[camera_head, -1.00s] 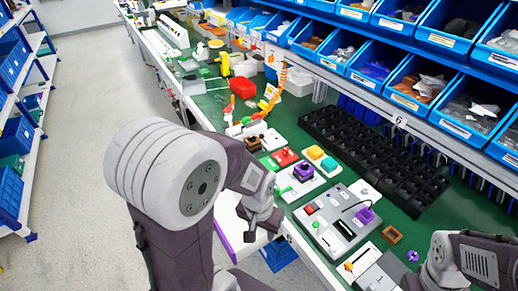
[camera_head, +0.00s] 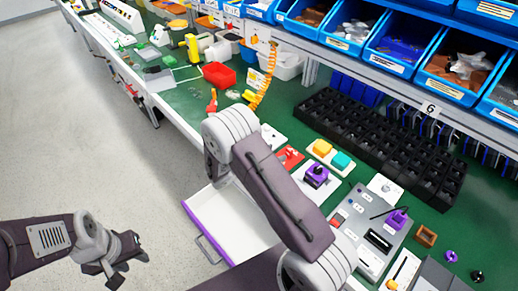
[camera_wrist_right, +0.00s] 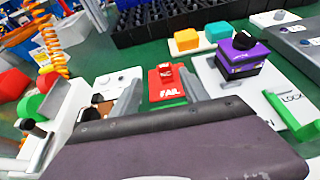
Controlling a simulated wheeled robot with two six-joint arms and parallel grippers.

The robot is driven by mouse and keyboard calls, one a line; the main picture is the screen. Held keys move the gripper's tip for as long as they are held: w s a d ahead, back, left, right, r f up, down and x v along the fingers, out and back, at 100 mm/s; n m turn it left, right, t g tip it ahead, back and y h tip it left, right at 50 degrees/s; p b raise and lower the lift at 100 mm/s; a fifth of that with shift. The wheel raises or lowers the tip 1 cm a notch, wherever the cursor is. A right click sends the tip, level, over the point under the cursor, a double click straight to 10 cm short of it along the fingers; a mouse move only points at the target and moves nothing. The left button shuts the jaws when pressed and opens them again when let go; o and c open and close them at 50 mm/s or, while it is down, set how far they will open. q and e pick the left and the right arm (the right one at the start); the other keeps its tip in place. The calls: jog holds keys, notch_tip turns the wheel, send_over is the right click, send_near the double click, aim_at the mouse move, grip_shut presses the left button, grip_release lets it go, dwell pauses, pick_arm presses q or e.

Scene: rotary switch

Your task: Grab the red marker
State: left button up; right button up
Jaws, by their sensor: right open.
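The only red marker-like thing I can make out is the flat red block lettered FAIL (camera_wrist_right: 167,92); it lies on the green bench and shows in part in the head view (camera_head: 289,158). In the right wrist view my right gripper (camera_wrist_right: 160,80) is open. Its two grey fingers appear on either side of the red block, and nothing is held. In the head view my right arm hides this gripper. My left gripper (camera_head: 120,266) hangs over the floor at lower left, apart from the bench; its jaw opening is unclear.
A purple rotary switch (camera_wrist_right: 240,60) on a white plate stands right of the red block. Orange (camera_wrist_right: 186,40) and teal (camera_wrist_right: 218,31) buttons stand behind it. An open white drawer (camera_head: 238,222) juts from the bench front. A black rack (camera_head: 380,140) stands behind.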

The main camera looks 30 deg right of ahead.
aim_at(288, 153)
jog(key=shift+s+f, duration=0.4)
jog(key=shift+f, duration=0.15)
jog(key=x, duration=0.4)
jog(key=shift+w+a, duration=0.1)
jog(key=x, duration=0.5)
jog(key=shift+f, duration=0.3)
jog(key=shift+r, duration=0.1)
jog(key=shift+c, duration=1.2)
grip_shut()
